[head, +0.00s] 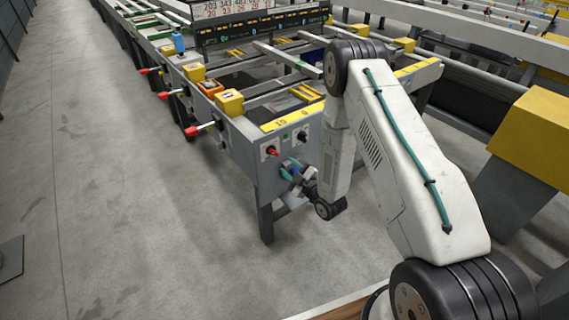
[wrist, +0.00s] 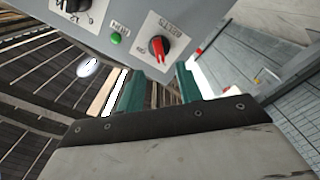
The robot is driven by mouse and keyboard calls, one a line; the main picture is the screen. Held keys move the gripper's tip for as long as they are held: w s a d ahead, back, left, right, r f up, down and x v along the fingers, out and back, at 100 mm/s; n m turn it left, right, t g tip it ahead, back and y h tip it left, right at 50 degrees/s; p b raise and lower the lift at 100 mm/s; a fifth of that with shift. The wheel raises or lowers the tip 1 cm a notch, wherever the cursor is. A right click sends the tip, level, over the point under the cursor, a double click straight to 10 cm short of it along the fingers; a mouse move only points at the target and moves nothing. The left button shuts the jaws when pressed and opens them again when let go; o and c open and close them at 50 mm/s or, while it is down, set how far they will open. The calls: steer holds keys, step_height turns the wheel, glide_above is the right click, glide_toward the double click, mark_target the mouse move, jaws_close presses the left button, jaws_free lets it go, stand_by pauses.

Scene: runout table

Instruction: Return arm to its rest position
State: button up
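My gripper (head: 291,168) is at the end face of the grey runout table (head: 262,175), just below the red rotary knob (head: 271,151) in the head view. In the wrist view its two teal fingers (wrist: 158,82) stand apart with nothing between them. The red knob (wrist: 157,50) on its white label plate lies beyond the fingertips, and they look clear of it. My arm (head: 405,150) reaches out from the lower right and bends down at the elbow to the gripper.
A black knob (head: 301,136) sits right of the red one; a green button (wrist: 115,38) shows in the wrist view. Red-tipped levers (head: 193,131) stick out from the table's left side. A yellow block (head: 535,133) stands at the right.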

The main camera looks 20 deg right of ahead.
steer(key=shift+s, duration=0.15)
stand_by(0.3)
steer(key=s+d+f+m+g+h, duration=0.1)
steer(key=s+f+m+g+h, duration=0.15)
steer(key=f+g, duration=0.5)
steer(key=s+d+r+m+g+h, duration=0.1)
steer(key=s+d+m+g+h, duration=0.15)
steer(key=s+g, duration=0.2)
steer(key=s+a+r+m+g, duration=0.1)
steer(key=s+r+m, duration=0.1)
steer(key=s+r, duration=0.9)
steer(key=s+a+r+m+g, duration=0.1)
steer(key=s+r+m, duration=0.2)
steer(key=s+r, duration=0.8)
steer(key=s+a+r+m+g, duration=0.1)
steer(key=s+r, duration=1)
steer(key=r, duration=1.2)
steer(key=shift+s+m+g+h, duration=0.3)
steer(key=shift+s+m+g, duration=0.1)
steer(key=shift+m, duration=0.5)
